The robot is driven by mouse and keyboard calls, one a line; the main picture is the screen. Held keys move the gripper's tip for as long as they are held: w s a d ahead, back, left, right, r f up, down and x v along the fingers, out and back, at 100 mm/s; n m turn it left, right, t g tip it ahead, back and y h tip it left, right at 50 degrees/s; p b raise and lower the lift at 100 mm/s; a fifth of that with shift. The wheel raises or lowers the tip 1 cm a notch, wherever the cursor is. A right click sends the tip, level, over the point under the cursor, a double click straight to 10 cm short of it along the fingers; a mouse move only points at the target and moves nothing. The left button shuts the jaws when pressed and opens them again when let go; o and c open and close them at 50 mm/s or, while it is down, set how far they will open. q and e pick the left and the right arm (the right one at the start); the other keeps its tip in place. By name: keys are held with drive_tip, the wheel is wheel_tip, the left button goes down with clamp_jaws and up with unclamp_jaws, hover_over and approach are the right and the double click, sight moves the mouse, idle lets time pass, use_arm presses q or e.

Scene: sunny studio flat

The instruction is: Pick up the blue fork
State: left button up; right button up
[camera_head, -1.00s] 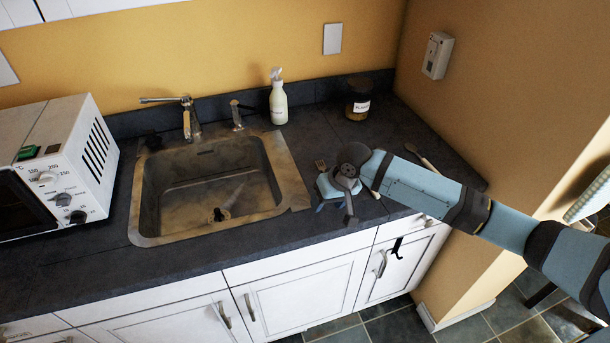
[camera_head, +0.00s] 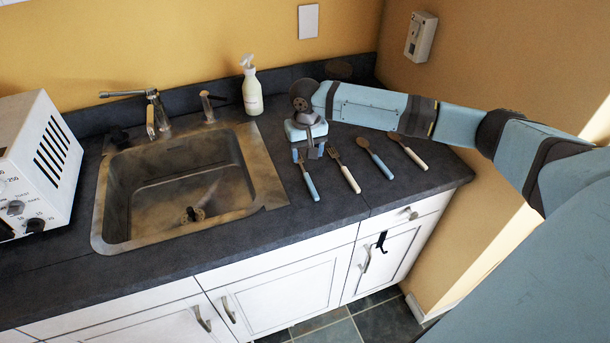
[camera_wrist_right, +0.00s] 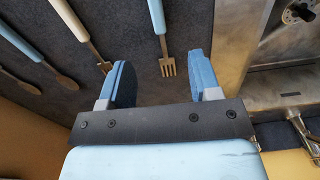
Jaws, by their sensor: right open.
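The blue fork (camera_head: 309,183) lies on the dark counter just right of the sink, blue handle towards the front edge. My right gripper (camera_head: 313,151) is over its tine end, which it partly hides in the head view. In the right wrist view the blue fork (camera_wrist_right: 157,18) points its tines into the gap between the fingers of my open right gripper (camera_wrist_right: 160,68). The gripper looks empty and above the counter; whether a finger touches the fork cannot be told. My left gripper is not in view.
A white-handled fork (camera_head: 349,177) lies close right of the blue fork. Further right are a blue-handled spoon (camera_head: 378,162) and a white-handled spoon (camera_head: 410,152). The sink (camera_head: 180,185) is left, with a soap bottle (camera_head: 252,92) behind it. A wall (camera_head: 470,70) bounds the right side.

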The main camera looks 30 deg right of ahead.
sight(306, 173)
wheel_tip(306, 173, down, 7)
drive_tip(key=shift+w+f+p, duration=0.1)
drive_tip(key=shift+f+p, duration=0.1)
drive_tip(key=shift+p, duration=0.1)
drive_tip(key=c, duration=1)
